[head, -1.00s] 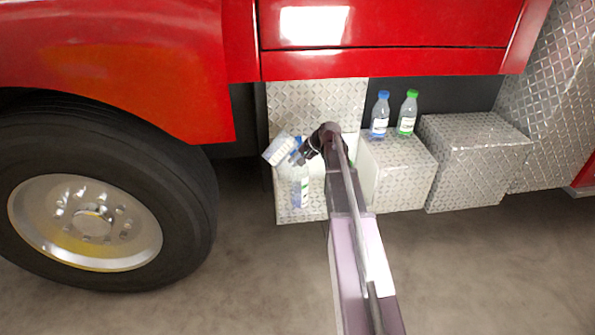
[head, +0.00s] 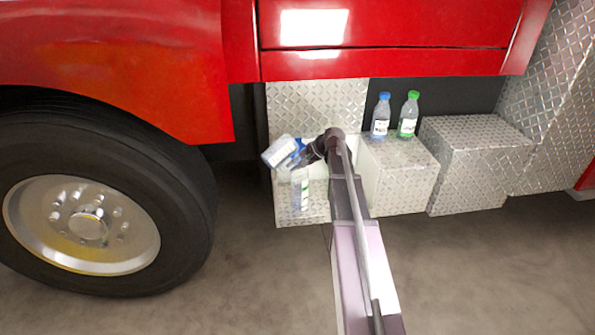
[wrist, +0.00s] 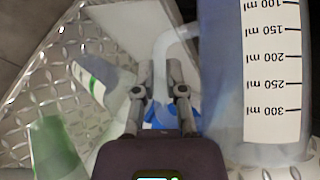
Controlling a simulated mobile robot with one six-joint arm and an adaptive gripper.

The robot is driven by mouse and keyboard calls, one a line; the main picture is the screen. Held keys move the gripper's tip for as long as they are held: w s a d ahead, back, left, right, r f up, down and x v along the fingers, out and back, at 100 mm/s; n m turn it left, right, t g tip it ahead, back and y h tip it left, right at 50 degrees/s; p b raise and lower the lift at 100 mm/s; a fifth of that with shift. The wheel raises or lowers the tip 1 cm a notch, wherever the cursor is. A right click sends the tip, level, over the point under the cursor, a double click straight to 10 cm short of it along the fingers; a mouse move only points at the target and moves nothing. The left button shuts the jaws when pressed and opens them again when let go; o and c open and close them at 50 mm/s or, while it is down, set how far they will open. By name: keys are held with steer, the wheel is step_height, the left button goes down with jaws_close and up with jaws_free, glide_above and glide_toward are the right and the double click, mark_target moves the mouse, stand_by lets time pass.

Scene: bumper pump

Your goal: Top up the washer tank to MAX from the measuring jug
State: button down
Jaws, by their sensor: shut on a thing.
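The measuring jug (head: 279,152) is clear with a white scale label and bluish contents. It is tilted in the head view, above the left part of the metal step. In the wrist view the jug (wrist: 222,85) fills the right side, its ml marks upside down. My gripper (wrist: 163,80) is shut on the jug's pale curved handle; in the head view my gripper (head: 305,154) is dark and partly hidden by the arm. A translucent container with a white and green label (head: 302,192) stands below the jug. I cannot tell whether it is the washer tank; no MAX mark is readable.
A blue-capped bottle (head: 380,117) and a green-capped bottle (head: 408,115) stand on the step box to the right. A green object (wrist: 55,150) is at the wrist view's lower left. The truck wheel (head: 100,200) is left, and red bodywork (head: 380,50) hangs above.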

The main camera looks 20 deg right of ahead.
steer(key=shift+f+y+b, duration=0.3)
steer(key=shift+y+b, duration=0.2)
steer(key=shift+b, duration=0.15)
steer(key=shift+s+a, duration=0.1)
steer(key=shift+a, duration=0.1)
steer(key=shift+s+a+f+m+y+b, duration=0.2)
steer(key=shift+a+m+y+b, duration=0.15)
steer(key=shift+b, duration=0.25)
steer(key=shift+a, duration=0.1)
steer(key=shift+s+a+f+y+b, duration=0.1)
steer(key=shift+a+f+y+b, duration=0.25)
steer(key=shift+y+b, duration=0.85)
steer(key=shift+d+h, duration=0.1)
steer(key=shift+h, duration=0.25)
